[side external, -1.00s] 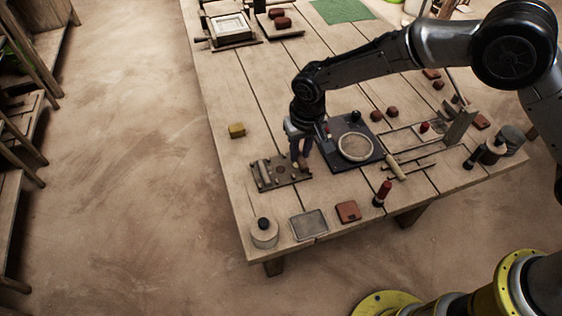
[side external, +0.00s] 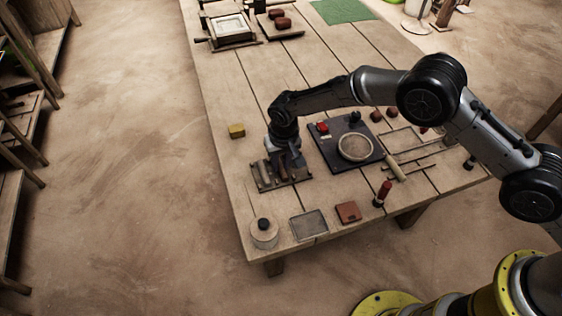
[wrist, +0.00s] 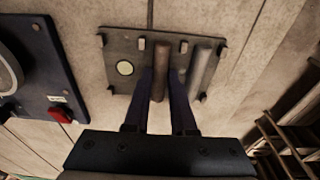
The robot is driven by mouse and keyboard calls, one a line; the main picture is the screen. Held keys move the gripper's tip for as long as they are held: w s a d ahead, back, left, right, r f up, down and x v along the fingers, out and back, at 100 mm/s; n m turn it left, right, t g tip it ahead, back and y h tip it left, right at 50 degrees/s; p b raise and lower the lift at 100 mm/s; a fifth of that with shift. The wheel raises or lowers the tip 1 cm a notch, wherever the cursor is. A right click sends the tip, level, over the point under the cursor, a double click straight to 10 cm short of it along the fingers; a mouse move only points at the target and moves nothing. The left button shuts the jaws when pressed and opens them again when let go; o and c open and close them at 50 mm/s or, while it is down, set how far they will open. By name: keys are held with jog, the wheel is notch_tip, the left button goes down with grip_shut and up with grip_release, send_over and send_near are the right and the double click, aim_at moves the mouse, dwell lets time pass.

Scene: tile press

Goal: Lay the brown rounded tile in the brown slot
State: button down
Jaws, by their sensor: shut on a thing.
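The brown rounded tile (wrist: 161,70) lies lengthwise on a dark grey-brown board (wrist: 120,45) in the wrist view. My gripper (wrist: 163,85) reaches down over that board, and its two dark fingers are shut on the brown tile's near part. A grey rounded bar (wrist: 200,68) lies beside it to the right. In the side view the board (side external: 291,183) is at the table's left front, with my gripper (side external: 288,162) low over it and hiding much of it. I cannot make out a brown slot.
A dark plate (side external: 327,157) with a round disc and a red button (wrist: 62,115) stands right of the board. A yellow block (side external: 237,131) is to the left. A grey flat tray (side external: 308,224), a red-brown tile (side external: 348,211) and a round pot (side external: 264,234) are in front.

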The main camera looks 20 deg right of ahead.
aim_at(283, 171)
jog(key=shift+f, duration=0.15)
jog(key=c, duration=0.7)
grip_release()
jog(key=shift+c, duration=0.2)
notch_tip(283, 171, up, 12)
jog(key=s, duration=0.1)
jog(key=shift+s, duration=0.25)
